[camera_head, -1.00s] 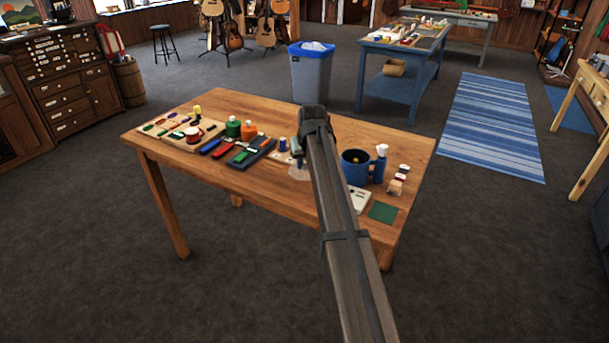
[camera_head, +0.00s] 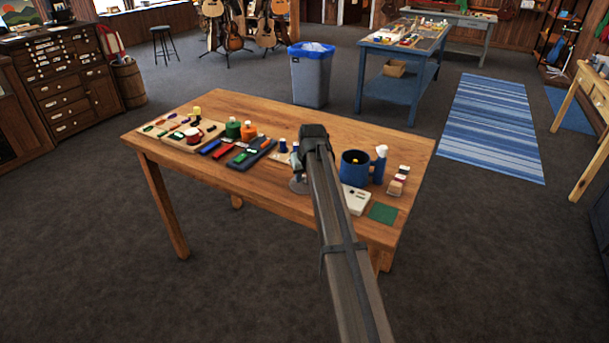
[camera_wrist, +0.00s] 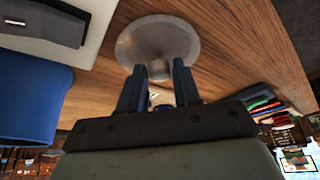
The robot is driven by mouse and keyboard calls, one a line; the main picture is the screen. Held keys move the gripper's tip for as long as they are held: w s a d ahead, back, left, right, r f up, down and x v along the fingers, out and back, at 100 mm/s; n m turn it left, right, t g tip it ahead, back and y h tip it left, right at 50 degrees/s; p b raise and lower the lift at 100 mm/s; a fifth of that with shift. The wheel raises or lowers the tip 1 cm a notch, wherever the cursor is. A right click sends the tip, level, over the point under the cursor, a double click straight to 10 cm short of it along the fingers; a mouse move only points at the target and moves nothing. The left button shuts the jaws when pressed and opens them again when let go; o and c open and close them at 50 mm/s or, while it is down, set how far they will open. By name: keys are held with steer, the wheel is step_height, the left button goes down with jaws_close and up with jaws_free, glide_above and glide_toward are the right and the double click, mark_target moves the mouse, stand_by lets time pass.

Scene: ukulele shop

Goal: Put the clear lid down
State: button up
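The clear lid (camera_wrist: 185,38) is a round, greyish see-through disc with a small knob, over bare wood in the wrist view. My gripper (camera_wrist: 158,68) has its two dark fingers on either side of the knob and appears shut on it. In the head view the lid (camera_head: 299,187) shows beside my arm, low over the front middle of the wooden table (camera_head: 240,185). My gripper (camera_head: 297,165) is partly hidden by my arm there. I cannot tell whether the lid touches the table.
The blue mug (camera_head: 354,168) stands right of my arm, also close at left in the wrist view (camera_wrist: 30,105). A white box (camera_head: 356,199) and green square (camera_head: 383,212) lie in front of it. A dark tray (camera_head: 240,161) lies left. The table's front left is clear.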

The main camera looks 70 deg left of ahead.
steer(key=shift+o, duration=1.4)
steer(key=v, duration=1.2)
steer(key=shift+r, duration=0.1)
